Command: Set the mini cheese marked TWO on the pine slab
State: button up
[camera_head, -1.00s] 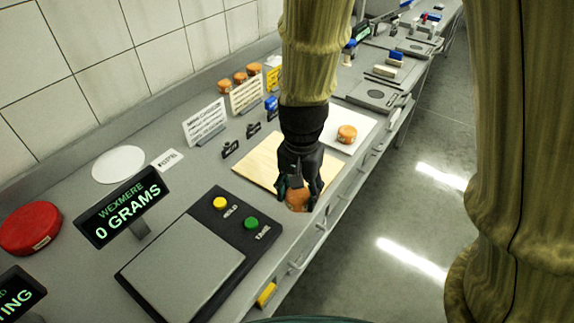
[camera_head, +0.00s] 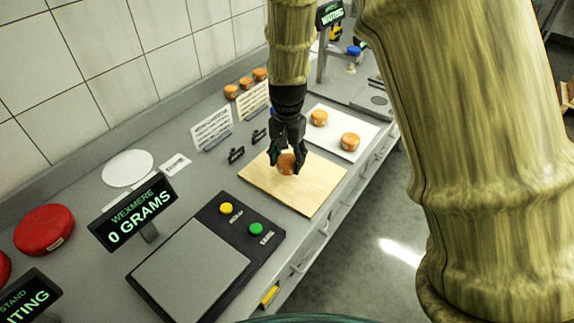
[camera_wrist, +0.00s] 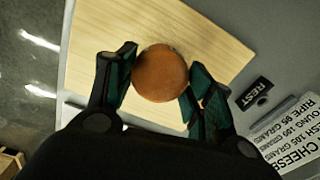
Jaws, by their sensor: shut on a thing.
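My gripper (camera_head: 287,160) is shut on a small orange-brown mini cheese (camera_head: 286,164), with a finger on each side of it. In the wrist view the cheese (camera_wrist: 160,73) shows as a round disc between the fingertips (camera_wrist: 158,80). The cheese is over the pine slab (camera_head: 305,201), towards its back left part. I cannot tell whether it touches the slab. No number is readable on it. The slab's pale wood (camera_wrist: 95,25) shows around the cheese in the wrist view.
A white board (camera_head: 338,148) beyond the slab bears two mini cheeses (camera_head: 349,142). A scale (camera_head: 190,268) with yellow and green buttons stands nearer. Sign cards (camera_head: 212,128) and small black labels stand behind the slab. The slab's front part is clear.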

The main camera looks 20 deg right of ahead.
aim_at(288, 167)
jog(key=shift+f+p, duration=0.6)
jog(key=shift+f, duration=1.1)
jog(key=shift+f, duration=0.1)
jog(key=o, duration=1.1)
jog(key=shift+c, duration=0.2)
jog(key=shift+r+b, duration=1.35)
jog(key=shift+r, duration=4.75)
